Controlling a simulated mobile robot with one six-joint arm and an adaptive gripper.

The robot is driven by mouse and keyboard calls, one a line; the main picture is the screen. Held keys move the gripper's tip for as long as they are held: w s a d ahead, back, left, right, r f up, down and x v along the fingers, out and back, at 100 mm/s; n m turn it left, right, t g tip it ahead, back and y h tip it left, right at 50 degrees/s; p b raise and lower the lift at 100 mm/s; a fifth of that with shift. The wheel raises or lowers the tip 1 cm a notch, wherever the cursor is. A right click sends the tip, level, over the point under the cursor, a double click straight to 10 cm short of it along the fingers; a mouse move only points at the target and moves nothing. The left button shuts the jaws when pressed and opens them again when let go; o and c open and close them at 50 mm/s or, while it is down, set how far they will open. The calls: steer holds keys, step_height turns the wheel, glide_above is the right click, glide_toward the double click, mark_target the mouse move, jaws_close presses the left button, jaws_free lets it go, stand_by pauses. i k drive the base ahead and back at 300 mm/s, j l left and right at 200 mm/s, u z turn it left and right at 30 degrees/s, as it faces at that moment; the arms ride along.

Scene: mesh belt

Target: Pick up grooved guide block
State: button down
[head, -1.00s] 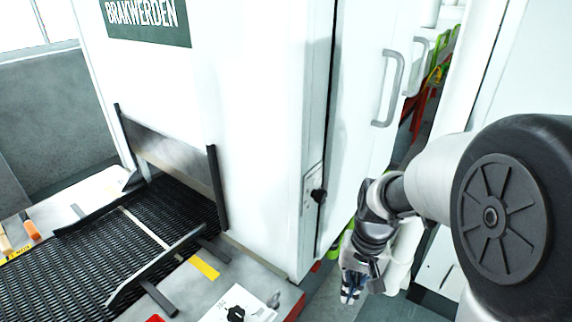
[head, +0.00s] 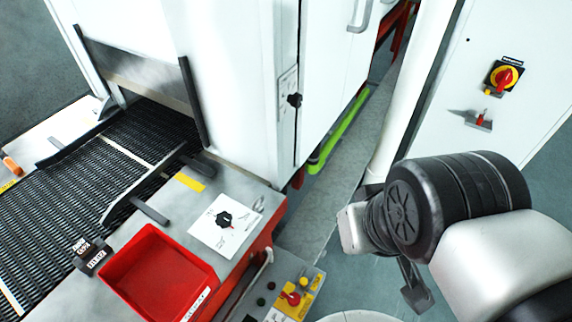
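A small dark block with white labels (head: 91,253) sits by the near edge of the mesh belt (head: 60,215), left of the red tray. I cannot tell whether it is the grooved guide block; no groove is clear at this size. My gripper (head: 416,292) is at the lower right, over the floor and well right of the belt and tray. Only a dark grey finger-like part of it shows below my wrist. The rest is hidden by my arm, so its opening does not show.
The red tray (head: 158,276) stands on the belt's side ledge. A white plate with a black knob (head: 224,219) and a yellow control panel (head: 296,297) lie between it and my arm. A white cabinet with a red-yellow switch (head: 504,77) stands right.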

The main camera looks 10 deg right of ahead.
mark_target(85, 248)
steer(key=k+u, duration=0.2)
steer(key=u, duration=1.5)
steer(key=i+j+u, duration=0.1)
steer(key=u, duration=0.75)
steer(key=i+l, duration=0.05)
